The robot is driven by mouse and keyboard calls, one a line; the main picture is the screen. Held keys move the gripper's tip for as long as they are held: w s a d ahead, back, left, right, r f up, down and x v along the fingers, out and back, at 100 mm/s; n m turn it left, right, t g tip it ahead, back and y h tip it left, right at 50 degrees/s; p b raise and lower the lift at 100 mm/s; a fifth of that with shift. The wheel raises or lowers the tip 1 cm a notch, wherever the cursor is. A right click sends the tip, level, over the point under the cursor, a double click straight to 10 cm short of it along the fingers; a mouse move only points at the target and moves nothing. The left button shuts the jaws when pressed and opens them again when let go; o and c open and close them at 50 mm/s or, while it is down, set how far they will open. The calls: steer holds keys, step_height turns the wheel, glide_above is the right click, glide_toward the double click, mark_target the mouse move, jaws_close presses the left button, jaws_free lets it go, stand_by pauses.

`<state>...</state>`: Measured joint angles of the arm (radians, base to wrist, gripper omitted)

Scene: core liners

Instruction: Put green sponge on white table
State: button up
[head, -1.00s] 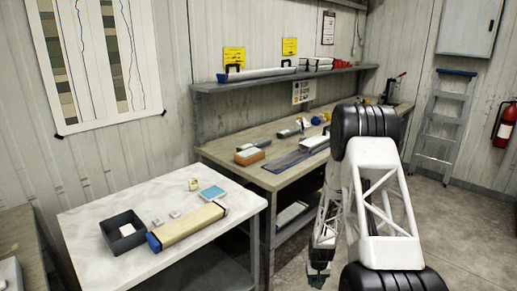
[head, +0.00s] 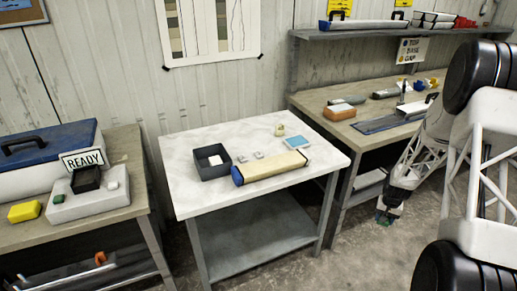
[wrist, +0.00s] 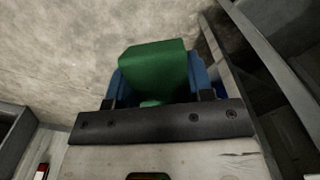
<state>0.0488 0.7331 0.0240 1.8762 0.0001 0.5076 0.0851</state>
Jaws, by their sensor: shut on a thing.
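The green sponge (wrist: 155,68) is held between the blue fingers of my gripper (wrist: 157,85) in the wrist view. In the head view my gripper (head: 386,216) hangs low at the right, fingers down, with a small bit of green at its tip. The white table (head: 198,198) with a marble-like top stands in the middle of the head view. My gripper is to the right of this table, over the floor and apart from the table.
On the white table are a dark open box (head: 212,174), a beige core tube (head: 272,169) with a blue end, small pale blocks and a blue pad (head: 298,143). Its front left is bare. Wooden benches stand left (head: 125,152) and right (head: 365,92), both carrying objects.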

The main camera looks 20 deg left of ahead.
steer(key=w+a+r, duration=0.2)
steer(key=w+r, duration=0.1)
steer(key=r, duration=0.3)
steer(key=w+a+r, duration=0.2)
steer(key=a+r, duration=0.1)
steer(key=r, duration=0.3)
step_height(320, 180, up, 13)
steer(key=n, duration=1.1)
glide_above(314, 158)
steer(key=shift+a+f, duration=0.1)
steer(key=shift+f, duration=0.1)
steer(key=shift+f, duration=3.05)
steer(key=shift+f, duration=1.85)
